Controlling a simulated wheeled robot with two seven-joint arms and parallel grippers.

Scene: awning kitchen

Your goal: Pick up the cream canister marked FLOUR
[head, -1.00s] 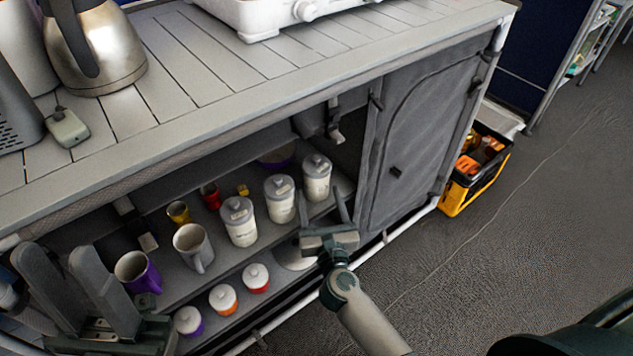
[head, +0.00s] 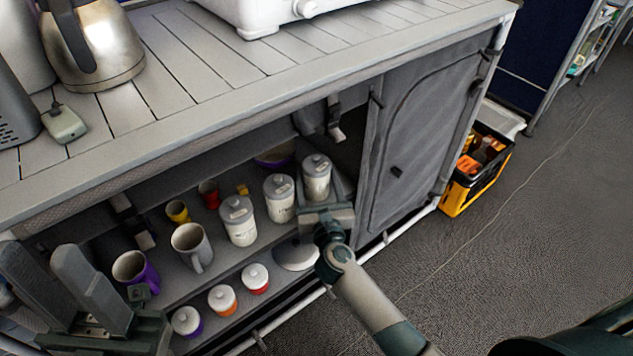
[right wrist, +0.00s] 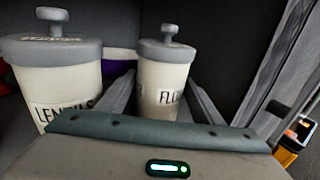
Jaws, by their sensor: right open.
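The cream FLOUR canister (head: 317,178), with a grey knobbed lid, stands upright at the right end of the canister row on the shelf. In the right wrist view its label is partly readable on the canister (right wrist: 165,85). My right gripper (head: 322,196) is open, with one finger on each side of the FLOUR canister; it also shows in the right wrist view (right wrist: 163,100). I cannot tell whether the fingers touch it. My left gripper (head: 45,256) is open and empty at the lower left, in front of the shelves.
A LENTILS canister (right wrist: 62,80) stands close left of the FLOUR one; another similar canister (head: 238,222) is further left. Mugs (head: 190,248) and small lidded jars (head: 222,300) share the shelves. The grey cabinet door panel (head: 420,150) is right of the opening, the countertop (head: 200,85) above.

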